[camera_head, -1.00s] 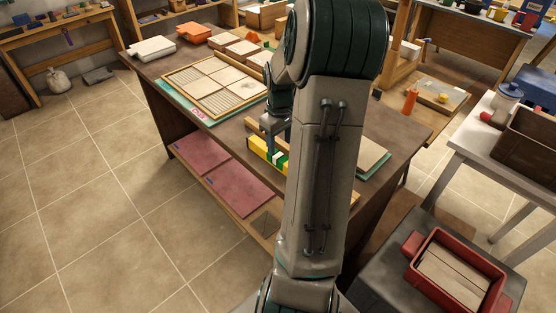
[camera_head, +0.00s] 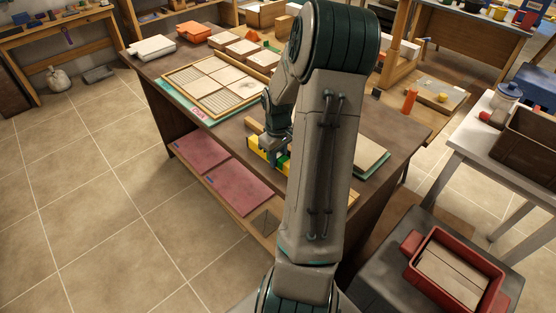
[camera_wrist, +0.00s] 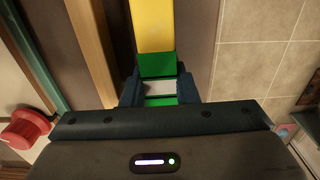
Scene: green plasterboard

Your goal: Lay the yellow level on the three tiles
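The yellow level (camera_head: 284,166) has green and white bands and lies near the front edge of the workbench, partly hidden by my arm. In the wrist view the level (camera_wrist: 154,25) runs straight away from my gripper. My gripper (camera_wrist: 160,88) has one finger on each side of its green and white part, with no gap showing, and looks shut on it. My gripper also shows from above (camera_head: 270,148). Pale tiles (camera_head: 228,76) lie beside ribbed patches in a wood-framed board (camera_head: 206,117) further left on the bench. I cannot tell whether the level is lifted.
A wooden strip (camera_wrist: 92,45) lies left of the level in the wrist view. A green-edged board (camera_head: 372,156) lies right of my arm, an orange bottle (camera_head: 409,101) beyond it.

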